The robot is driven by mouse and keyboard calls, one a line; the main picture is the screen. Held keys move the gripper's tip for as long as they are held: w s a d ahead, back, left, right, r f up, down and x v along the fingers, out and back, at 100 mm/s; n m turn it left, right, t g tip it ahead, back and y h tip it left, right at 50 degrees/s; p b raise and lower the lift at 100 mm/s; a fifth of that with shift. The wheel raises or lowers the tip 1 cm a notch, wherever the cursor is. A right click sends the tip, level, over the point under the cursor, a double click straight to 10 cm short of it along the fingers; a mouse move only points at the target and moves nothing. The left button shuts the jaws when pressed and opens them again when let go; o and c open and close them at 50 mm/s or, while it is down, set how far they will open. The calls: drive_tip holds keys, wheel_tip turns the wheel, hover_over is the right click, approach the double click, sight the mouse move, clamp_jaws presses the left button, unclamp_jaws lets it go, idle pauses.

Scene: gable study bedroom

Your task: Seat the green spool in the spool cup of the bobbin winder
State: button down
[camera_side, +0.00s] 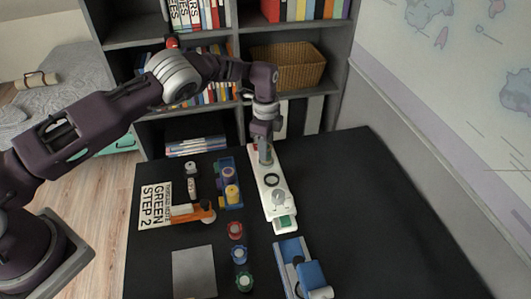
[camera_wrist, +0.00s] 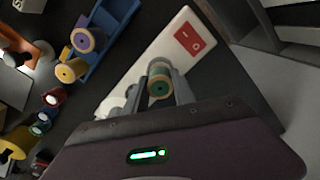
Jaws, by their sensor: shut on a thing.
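My gripper (camera_side: 265,160) points down over the far end of the white bobbin winder (camera_side: 270,200). In the wrist view its two fingers (camera_wrist: 161,88) are shut around the green spool (camera_wrist: 159,86), which has a tan end with a dark centre hole. In the side view the spool is a small greenish shape (camera_side: 265,155) between the fingers. The winder's white body (camera_wrist: 150,58) and red switch (camera_wrist: 188,38) lie below in the wrist view. A dark ring (camera_side: 272,180) marks the winder's top. The spool cup is not clearly visible; I cannot tell whether the spool touches it.
Left of the winder, a blue rack (camera_side: 224,170) holds purple and yellow spools. Red (camera_side: 235,230), blue (camera_side: 239,253) and green (camera_side: 244,281) small bobbins stand nearby. The table's right side is clear.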

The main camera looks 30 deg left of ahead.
drive_tip(key=shift+f, duration=1.05)
drive_tip(key=shift+f, duration=0.1)
drive_tip(key=c, duration=1.1)
unclamp_jaws()
drive_tip(key=shift+o, duration=0.2)
